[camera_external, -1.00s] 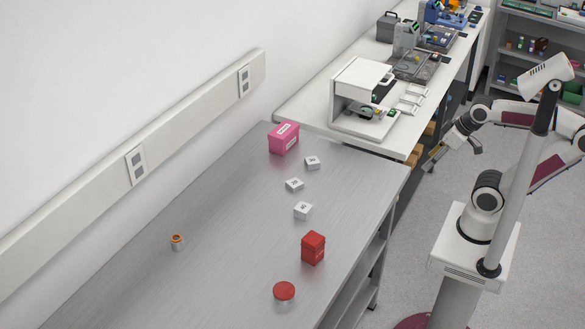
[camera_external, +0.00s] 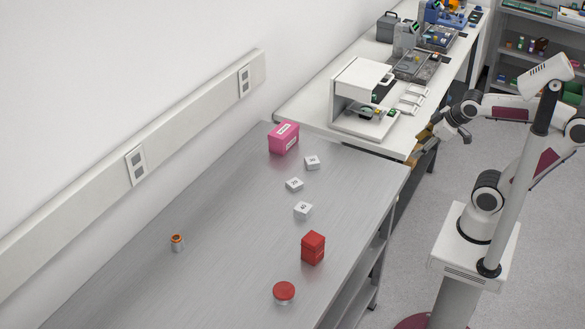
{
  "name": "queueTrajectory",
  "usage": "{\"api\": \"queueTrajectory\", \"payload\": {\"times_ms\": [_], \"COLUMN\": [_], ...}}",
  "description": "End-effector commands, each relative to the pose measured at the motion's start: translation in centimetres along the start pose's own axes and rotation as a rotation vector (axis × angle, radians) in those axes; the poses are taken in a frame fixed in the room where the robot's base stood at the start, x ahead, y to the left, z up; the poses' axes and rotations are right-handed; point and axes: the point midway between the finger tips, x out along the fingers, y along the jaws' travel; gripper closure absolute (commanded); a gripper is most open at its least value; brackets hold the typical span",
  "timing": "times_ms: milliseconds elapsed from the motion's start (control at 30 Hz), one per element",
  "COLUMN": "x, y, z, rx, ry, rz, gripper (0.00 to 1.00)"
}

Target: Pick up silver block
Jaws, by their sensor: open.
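Three small silver-white blocks with dark markings sit on the grey metal table. One block (camera_external: 312,162) is farthest back, one block (camera_external: 294,185) is in the middle, and one block (camera_external: 303,210) is nearest the camera. I cannot tell which of them is the silver block. My gripper (camera_external: 420,153) is off the table's right side, near the front edge of the white bench, apart from all the blocks. It is open and appears empty; its fingers are small in this view.
A pink box (camera_external: 284,138) stands at the table's back corner. A red box (camera_external: 313,248), a red-lidded jar (camera_external: 284,292) and a small orange-topped jar (camera_external: 177,243) also stand on the table (camera_external: 235,215). A white instrument (camera_external: 362,95) is on the bench behind. The table's left middle is clear.

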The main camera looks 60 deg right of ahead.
Motion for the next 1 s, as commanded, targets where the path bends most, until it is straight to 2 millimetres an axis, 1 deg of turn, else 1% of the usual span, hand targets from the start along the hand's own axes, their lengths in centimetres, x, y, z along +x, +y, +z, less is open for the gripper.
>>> {"api": "queueTrajectory", "payload": {"times_ms": [33,200,300,500,633,767,1000], "x": [0.4,1.7,2.4,4.0,5.2,6.5,9.2], "y": [0.8,3.4,4.7,6.4,6.9,7.0,5.8], "z": [-1.2,-6.1,-9.0,-14.8,-18.4,-21.8,-27.4], "rx": [-0.054,-0.286,-0.426,-0.715,-0.907,-1.101,-1.462], "ry": [0.015,0.083,0.122,0.190,0.233,0.276,0.362], "rz": [0.022,0.109,0.158,0.251,0.308,0.360,0.449], "gripper": [0.46,0.46,0.46,0.46,0.46,0.46,0.46]}}
